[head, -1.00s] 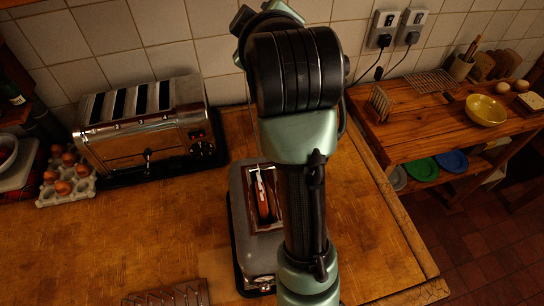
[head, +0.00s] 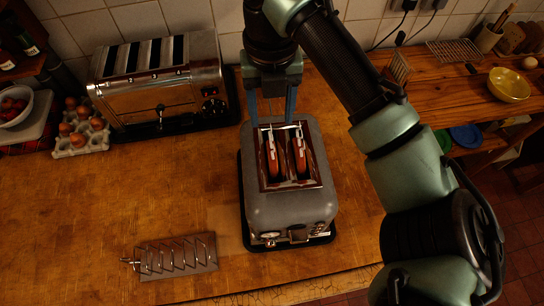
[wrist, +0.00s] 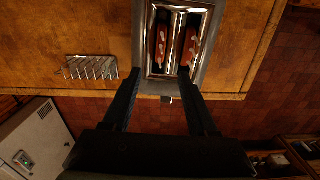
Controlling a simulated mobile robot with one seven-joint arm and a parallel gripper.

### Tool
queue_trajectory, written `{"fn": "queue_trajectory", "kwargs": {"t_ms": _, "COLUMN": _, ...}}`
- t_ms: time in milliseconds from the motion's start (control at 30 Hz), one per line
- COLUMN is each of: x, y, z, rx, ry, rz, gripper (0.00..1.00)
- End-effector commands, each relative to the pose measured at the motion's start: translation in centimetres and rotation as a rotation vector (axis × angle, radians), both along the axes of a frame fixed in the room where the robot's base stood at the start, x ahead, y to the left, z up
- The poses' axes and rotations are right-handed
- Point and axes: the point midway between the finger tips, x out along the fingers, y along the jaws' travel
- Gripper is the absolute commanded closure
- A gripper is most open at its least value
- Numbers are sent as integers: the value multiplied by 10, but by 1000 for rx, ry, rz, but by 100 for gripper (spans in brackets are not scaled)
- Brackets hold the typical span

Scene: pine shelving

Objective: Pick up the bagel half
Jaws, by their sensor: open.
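Two reddish-brown pieces with pale marks, which look like bagel halves, stand on edge in the slots of the grey toaster (head: 290,208). The left piece (head: 271,158) and the right piece (head: 299,154) both stick up a little. In the wrist view the same left piece (wrist: 161,45) and right piece (wrist: 189,45) lie beyond my fingertips. My gripper (head: 272,120) points down above the toaster's far edge, its fingers apart with nothing between them. In the wrist view my gripper (wrist: 160,72) reaches toward the slots. I cannot tell whether the fingers touch the toaster.
A wire toast rack (head: 175,257) lies left of the toaster. A larger chrome toaster (head: 160,85) and an egg tray (head: 82,136) stand at the back left. A yellow bowl (head: 509,84) sits on the right shelf unit. The wooden counter (head: 130,205) is clear at centre left.

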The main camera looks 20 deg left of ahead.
Motion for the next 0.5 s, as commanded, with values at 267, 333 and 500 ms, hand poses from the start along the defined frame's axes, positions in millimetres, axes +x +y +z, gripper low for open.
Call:
{"fn": "queue_trajectory", "kwargs": {"t_ms": 267, "x": 0, "y": 0, "z": -49, "rx": 3, "ry": 2, "rz": -4, "gripper": 41}}
{"fn": "queue_trajectory", "kwargs": {"t_ms": 333, "x": 0, "y": 0, "z": -57, "rx": 4, "ry": 0, "rz": -5, "gripper": 41}}
{"fn": "queue_trajectory", "kwargs": {"t_ms": 500, "x": 1, "y": 1, "z": -67, "rx": 4, "ry": -2, "rz": -5, "gripper": 41}}
